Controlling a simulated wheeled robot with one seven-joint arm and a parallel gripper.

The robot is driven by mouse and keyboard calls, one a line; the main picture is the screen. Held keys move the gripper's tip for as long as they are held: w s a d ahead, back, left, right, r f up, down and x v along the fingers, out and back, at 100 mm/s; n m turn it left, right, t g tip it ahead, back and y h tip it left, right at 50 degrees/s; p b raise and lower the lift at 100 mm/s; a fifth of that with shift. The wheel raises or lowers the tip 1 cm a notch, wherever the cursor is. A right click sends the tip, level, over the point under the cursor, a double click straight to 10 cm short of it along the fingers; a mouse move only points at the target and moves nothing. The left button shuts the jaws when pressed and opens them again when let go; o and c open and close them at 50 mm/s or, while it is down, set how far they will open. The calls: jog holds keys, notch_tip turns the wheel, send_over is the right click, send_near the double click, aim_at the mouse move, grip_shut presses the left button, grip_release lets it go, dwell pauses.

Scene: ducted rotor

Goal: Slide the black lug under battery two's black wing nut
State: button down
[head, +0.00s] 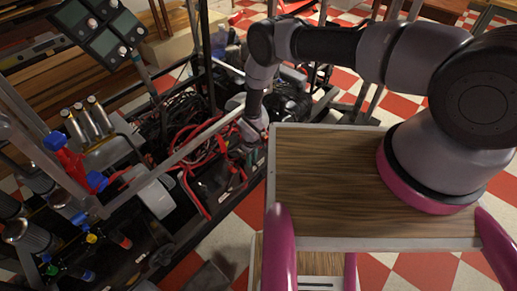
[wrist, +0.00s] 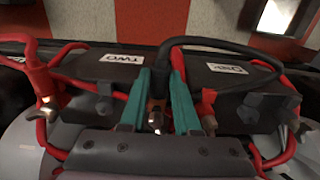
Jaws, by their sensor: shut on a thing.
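My gripper (wrist: 162,92) has two teal fingers and is shut on the black lug (wrist: 155,118), whose brass end shows between them. A black cable (wrist: 205,43) rises from between the fingers and arcs right. Battery two (wrist: 88,68), labelled TWO, lies left of and behind the fingers. What looks like its black wing nut (wrist: 104,104) is just left of the left finger; the lug appears apart from it. In the head view my gripper (head: 249,132) is low over the battery area, and the lug is too small to make out.
Battery one (wrist: 240,76) stands at right with a dark wing nut (wrist: 252,108). A red-capped brass terminal (wrist: 208,110) is close to the right finger. Red cables (wrist: 62,148) loop around both sides. In the head view, a wooden-topped surface (head: 325,185) stands right of the cluttered cart.

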jog(key=shift+w+a, duration=0.3)
jog(key=shift+a, duration=0.1)
jog(key=c, duration=0.6)
grip_release()
jog(key=shift+a, duration=0.1)
jog(key=shift+o, duration=0.2)
notch_tip(320, 180, up, 11)
